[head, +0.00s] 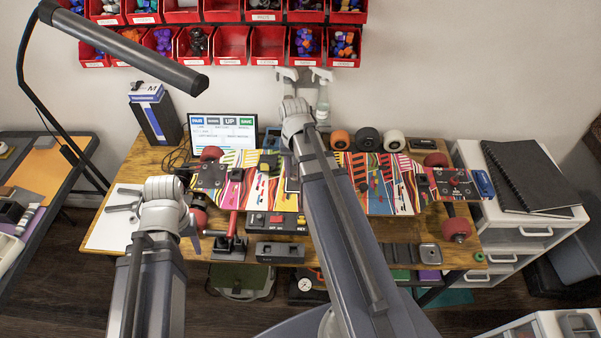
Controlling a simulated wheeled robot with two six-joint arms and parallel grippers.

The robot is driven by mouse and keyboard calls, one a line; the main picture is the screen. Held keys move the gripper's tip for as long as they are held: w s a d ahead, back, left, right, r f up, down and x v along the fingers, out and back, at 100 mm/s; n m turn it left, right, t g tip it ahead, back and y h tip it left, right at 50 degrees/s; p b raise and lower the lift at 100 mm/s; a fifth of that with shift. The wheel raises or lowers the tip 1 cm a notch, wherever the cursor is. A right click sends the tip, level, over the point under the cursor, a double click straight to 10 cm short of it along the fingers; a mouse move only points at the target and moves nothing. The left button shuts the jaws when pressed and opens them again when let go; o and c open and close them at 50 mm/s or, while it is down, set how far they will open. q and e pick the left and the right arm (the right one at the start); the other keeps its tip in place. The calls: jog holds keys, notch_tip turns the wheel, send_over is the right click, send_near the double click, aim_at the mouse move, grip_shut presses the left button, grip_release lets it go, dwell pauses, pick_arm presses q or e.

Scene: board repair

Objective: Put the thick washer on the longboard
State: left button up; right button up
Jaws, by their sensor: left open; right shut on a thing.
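The longboard (375,180) lies across the workbench with a multicoloured striped deck and red wheels. Several small parts lie on it, too small to name. My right arm crosses in front of its middle. My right gripper (303,76) is beyond the board, near the back wall below the red bins. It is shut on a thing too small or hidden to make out. My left gripper (192,240) is open, at the bench's left, near the board's left end. I cannot pick out the thick washer for certain.
Red bins (230,45) with small parts hang on the back wall. A screen (222,133) and a dark box (152,115) stand at the back left. Loose wheels (368,140) stand behind the board. A lamp arm (120,55) reaches in at upper left. A green ring (479,257) lies at the bench's right.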

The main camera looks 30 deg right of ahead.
jog(key=shift+s+d+f, duration=0.2)
jog(key=shift+s+d, duration=0.3)
jog(key=shift+d, duration=0.35)
jog(key=shift+f, duration=0.1)
notch_tip(320, 180, down, 5)
jog(key=b, duration=0.5)
jog(key=shift+f+b, duration=0.15)
jog(key=shift+b, duration=0.2)
jog(key=shift+f+b, duration=0.6)
dwell(0.4)
jog(key=o, duration=1.2)
jog(key=shift+c, duration=1)
